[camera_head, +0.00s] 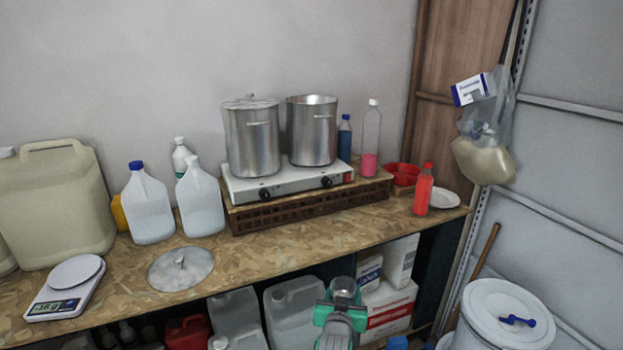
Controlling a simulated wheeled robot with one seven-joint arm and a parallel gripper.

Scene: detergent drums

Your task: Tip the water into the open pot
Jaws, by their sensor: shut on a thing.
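The open pot (312,135) is a tall steel pot without a lid, upright on the right burner of a white hotplate (290,182). Beside it on the left burner stands a similar pot with its lid on (252,140). My gripper (342,306), grey and teal, is at the bottom centre, in front of the counter edge and well below the open pot. It is shut on a small clear vessel (344,287), seen partly from above. The gripper hides part of the vessel, and I cannot make out the water level.
A loose round lid (180,269) lies on the counter (290,247). Jugs (148,205) stand left of the hotplate. A red bottle (423,190), a red bowl (403,174) and a white plate (440,198) stand right. Boxes (390,308) and containers fill the space below.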

